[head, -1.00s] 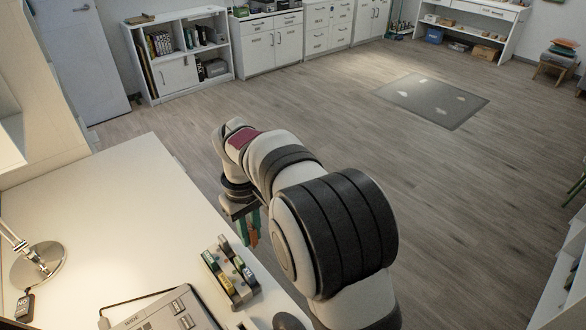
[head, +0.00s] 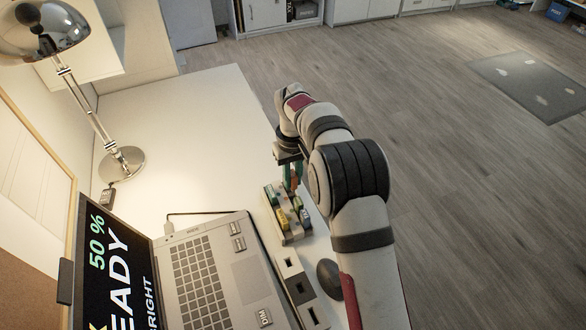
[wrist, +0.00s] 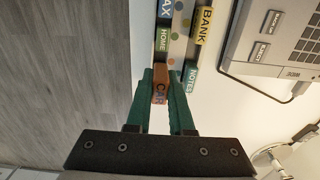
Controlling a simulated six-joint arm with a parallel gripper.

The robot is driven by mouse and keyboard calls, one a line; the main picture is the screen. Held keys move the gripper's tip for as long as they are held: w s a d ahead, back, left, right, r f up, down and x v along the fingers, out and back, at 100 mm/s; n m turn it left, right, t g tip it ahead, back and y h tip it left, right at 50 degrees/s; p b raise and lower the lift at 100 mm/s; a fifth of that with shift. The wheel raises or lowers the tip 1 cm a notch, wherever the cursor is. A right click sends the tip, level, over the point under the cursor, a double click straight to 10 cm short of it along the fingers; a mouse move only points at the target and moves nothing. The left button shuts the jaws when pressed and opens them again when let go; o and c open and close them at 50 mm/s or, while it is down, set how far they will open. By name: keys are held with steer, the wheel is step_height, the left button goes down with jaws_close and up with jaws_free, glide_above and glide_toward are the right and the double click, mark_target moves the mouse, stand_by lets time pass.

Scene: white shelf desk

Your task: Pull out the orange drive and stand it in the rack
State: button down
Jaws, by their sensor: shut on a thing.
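My gripper (head: 292,186) has green fingers shut on the orange drive (wrist: 160,91), labelled CAR, which also shows in the head view (head: 295,183). The drive sits between the fingertips, its label facing the wrist camera. The rack (wrist: 180,47) is a light block with coloured dots, on the desk near its right edge. It holds several labelled drives, including TAX, HOME, BANK and NOTES. My gripper is at the far end of the rack in the head view. The orange drive appears close to the HOME and NOTES drives; I cannot tell if it touches the rack.
An open laptop (head: 208,272) stands left of the rack, with a cable running behind it. A strip with dark ports (head: 290,267) lies beside the laptop, and a dark mouse (head: 328,279) is nearby. A chrome lamp (head: 122,163) stands at the back left. The far desk is clear.

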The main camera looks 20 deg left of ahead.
mark_target(293, 189)
steer(key=shift+f, duration=0.9)
steer(key=shift+f, duration=1.5)
stand_by(0.4)
steer(key=c, duration=0.7)
jaws_free()
step_height(293, 189, up, 16)
steer(key=shift+f, duration=0.15)
